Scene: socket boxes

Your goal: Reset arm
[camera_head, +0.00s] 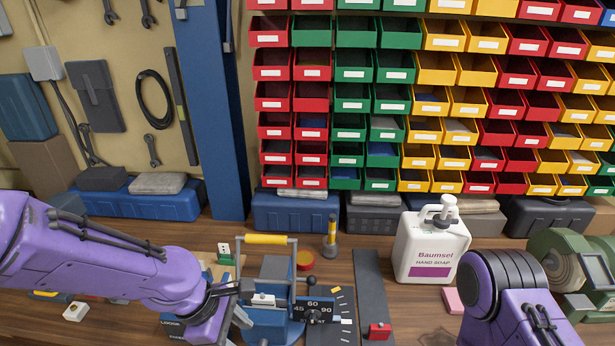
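My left arm comes in from the left, and its gripper (238,302) is low in the picture, just left of a blue machine (272,272). Its fingers are dark and partly hidden, so I cannot tell whether they are open or hold anything. The machine has a grey frame with a yellow bar (267,239) on top. A black dial plate marked 45, 60 and 90 (314,312) sits at its right. A small white block (263,299) shows at its front. My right arm is at the lower right; its gripper is out of the picture.
A white hand soap bottle (432,245) stands right of the machine. A grey strip (371,290) with a red block (379,331) lies between them. A green machine (567,262) is at the far right. Stacked coloured bins (355,121) fill the back wall. A blue post (211,110) rises behind my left arm.

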